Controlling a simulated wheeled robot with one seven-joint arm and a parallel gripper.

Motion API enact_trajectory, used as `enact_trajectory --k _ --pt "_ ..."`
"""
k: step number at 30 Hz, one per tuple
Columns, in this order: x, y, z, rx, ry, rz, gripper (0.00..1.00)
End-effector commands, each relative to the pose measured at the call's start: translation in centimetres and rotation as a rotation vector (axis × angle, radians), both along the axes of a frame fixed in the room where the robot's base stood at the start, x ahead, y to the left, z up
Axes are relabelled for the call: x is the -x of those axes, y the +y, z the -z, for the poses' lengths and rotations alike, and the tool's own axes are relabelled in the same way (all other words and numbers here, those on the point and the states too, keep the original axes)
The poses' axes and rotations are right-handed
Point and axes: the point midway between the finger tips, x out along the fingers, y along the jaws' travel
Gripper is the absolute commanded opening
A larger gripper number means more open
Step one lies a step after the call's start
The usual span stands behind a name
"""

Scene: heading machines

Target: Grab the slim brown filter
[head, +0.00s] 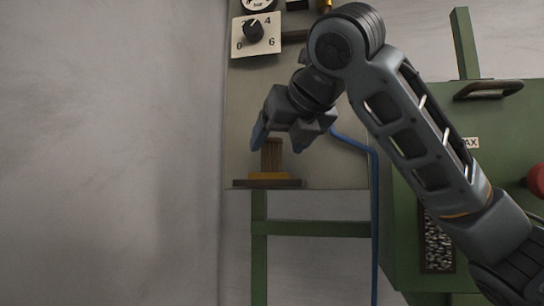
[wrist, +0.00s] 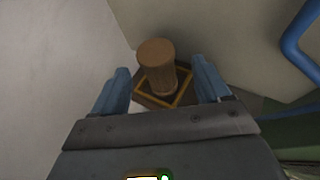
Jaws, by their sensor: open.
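The slim brown filter (head: 271,153) is a ribbed upright cylinder standing on a small base with a yellow edge (head: 268,176), at the lower left of the grey panel. My gripper (head: 280,142) is open, with its blue fingers above and to either side of the filter's top in the head view. In the wrist view the filter (wrist: 157,66) shows between and beyond the two blue fingertips (wrist: 160,82), inside a yellow square outline on a dark base. No contact between fingers and filter is visible.
A dial with a black knob (head: 254,33) sits higher on the panel. A green machine (head: 500,115) with a handle and a red knob (head: 537,180) stands at right. A pale wall (head: 110,150) is at left.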

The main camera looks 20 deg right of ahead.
Motion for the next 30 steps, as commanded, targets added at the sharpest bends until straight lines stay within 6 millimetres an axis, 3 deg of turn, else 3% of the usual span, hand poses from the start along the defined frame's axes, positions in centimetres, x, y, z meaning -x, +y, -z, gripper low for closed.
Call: enact_trajectory --k 7,17,30 --pt "-3.2 0.0 1.0 -0.002 0.003 0.001 0.76" --pt "-3.9 0.0 1.4 -0.001 0.0 0.0 0.76" --pt "-3.8 0.0 1.4 -0.001 0.0 0.0 0.34"
